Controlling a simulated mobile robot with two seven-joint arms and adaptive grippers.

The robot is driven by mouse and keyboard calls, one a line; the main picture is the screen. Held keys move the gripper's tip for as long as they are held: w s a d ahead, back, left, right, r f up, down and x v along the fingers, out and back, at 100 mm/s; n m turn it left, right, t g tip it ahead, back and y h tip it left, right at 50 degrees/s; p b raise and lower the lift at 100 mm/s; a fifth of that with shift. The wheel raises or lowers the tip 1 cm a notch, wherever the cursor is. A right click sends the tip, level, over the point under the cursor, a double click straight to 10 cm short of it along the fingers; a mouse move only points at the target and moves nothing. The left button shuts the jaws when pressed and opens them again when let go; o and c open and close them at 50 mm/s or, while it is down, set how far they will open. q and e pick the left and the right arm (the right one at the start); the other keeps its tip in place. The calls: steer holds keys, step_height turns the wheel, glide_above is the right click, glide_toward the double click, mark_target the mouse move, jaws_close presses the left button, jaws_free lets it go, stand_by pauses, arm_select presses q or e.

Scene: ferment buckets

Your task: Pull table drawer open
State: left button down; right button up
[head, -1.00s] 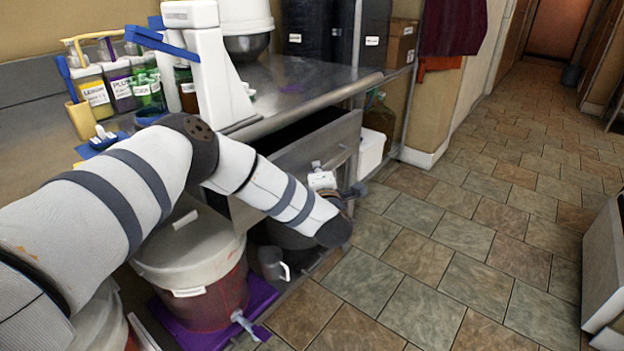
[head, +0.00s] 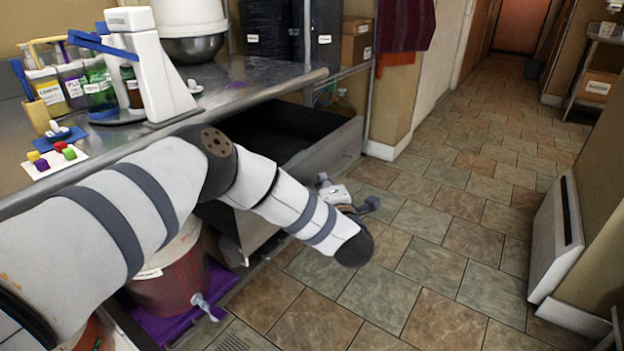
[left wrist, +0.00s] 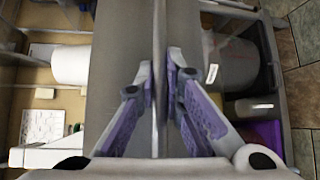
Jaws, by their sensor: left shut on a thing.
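The table drawer (head: 338,150) stands well out from under the steel table (head: 245,88), and its dark, empty-looking inside shows in the head view. My left gripper (head: 340,195) is at the drawer's front, partly hidden behind my forearm. In the left wrist view my left gripper (left wrist: 161,88) has its purple-padded fingers shut on the thin metal edge or handle (left wrist: 159,30) of the drawer front. The grey drawer panel (left wrist: 122,55) lies beside it. My right gripper is not in view.
Below the drawer is a red bucket (head: 172,285) with a tap on a purple mat (head: 165,325). Bottles, a white stand (head: 155,70) and a bowl (head: 190,48) are on the table. The tiled floor (head: 440,250) is open to the right, up to a white wall panel (head: 553,240).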

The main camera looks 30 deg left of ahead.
arm_select(q)
steer(key=shift+s+d, duration=0.1)
steer(key=shift+d, duration=0.85)
steer(key=c, duration=1.7)
jaws_free()
steer(key=v, duration=1.2)
